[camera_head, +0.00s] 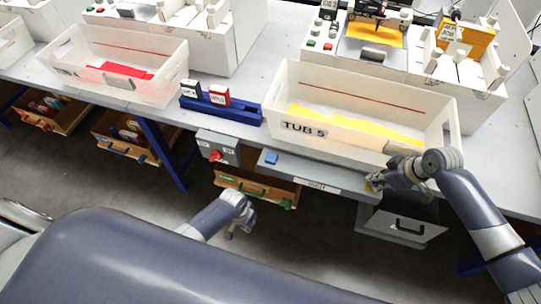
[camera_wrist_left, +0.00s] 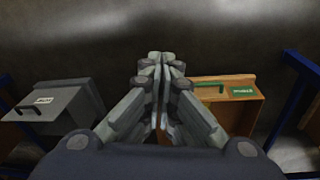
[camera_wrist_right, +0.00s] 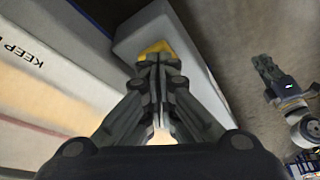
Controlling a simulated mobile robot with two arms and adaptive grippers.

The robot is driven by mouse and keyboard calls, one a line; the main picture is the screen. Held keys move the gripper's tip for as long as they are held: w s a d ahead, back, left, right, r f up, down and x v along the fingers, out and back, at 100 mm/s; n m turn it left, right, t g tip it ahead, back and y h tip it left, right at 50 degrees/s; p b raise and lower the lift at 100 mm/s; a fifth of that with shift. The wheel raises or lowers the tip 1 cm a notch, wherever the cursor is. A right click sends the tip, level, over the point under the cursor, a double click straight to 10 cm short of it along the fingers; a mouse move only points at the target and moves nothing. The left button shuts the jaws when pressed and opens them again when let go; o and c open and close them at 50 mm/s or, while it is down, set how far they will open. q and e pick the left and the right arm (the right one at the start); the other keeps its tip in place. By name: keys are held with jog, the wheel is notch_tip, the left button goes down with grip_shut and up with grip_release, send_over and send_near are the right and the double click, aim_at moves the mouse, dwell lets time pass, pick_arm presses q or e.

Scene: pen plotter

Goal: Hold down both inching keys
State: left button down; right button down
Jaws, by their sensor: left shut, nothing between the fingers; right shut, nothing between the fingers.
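A blue key (camera_head: 271,158) sits on a grey ledge at the front edge of the table, left of the white label. A yellow key (camera_wrist_right: 157,47) shows right at the tips of my right gripper (camera_wrist_right: 158,62) in the right wrist view; whether they touch, I cannot tell. In the head view my right gripper (camera_head: 373,182) is shut at the table's front edge, hiding most of that key. My left gripper (camera_head: 230,234) is shut and empty, low in front of the table, well apart from the blue key. It also shows in the left wrist view (camera_wrist_left: 161,62).
The tub labelled TUB 5 (camera_head: 300,126) stands behind the ledge, holding yellow sheets. A grey box with a red switch (camera_head: 215,155) hangs at the table front. An orange drawer (camera_head: 257,191) and a grey drawer (camera_head: 400,227) are below. The floor before the table is free.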

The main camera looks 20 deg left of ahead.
pick_arm(q)
jog(key=w+d+r+m, duration=0.1)
jog(key=w+d+r, duration=0.1)
jog(key=w+r, duration=0.4)
jog(key=w+d+r+m, duration=0.1)
jog(key=w+d+r, duration=0.2)
jog(key=r, duration=0.6)
notch_tip(320, 180, up, 17)
jog(key=m, duration=0.2)
send_over(273, 156)
jog(key=shift+t, duration=0.5)
jog(key=shift+s+a+f, duration=0.1)
jog(key=shift+s+f, duration=0.1)
jog(key=shift+f, duration=1.45)
jog(key=shift+s+a+f, duration=0.1)
jog(key=shift+s+f, duration=0.1)
jog(key=shift+f, duration=1.4)
jog(key=shift+f, duration=0.1)
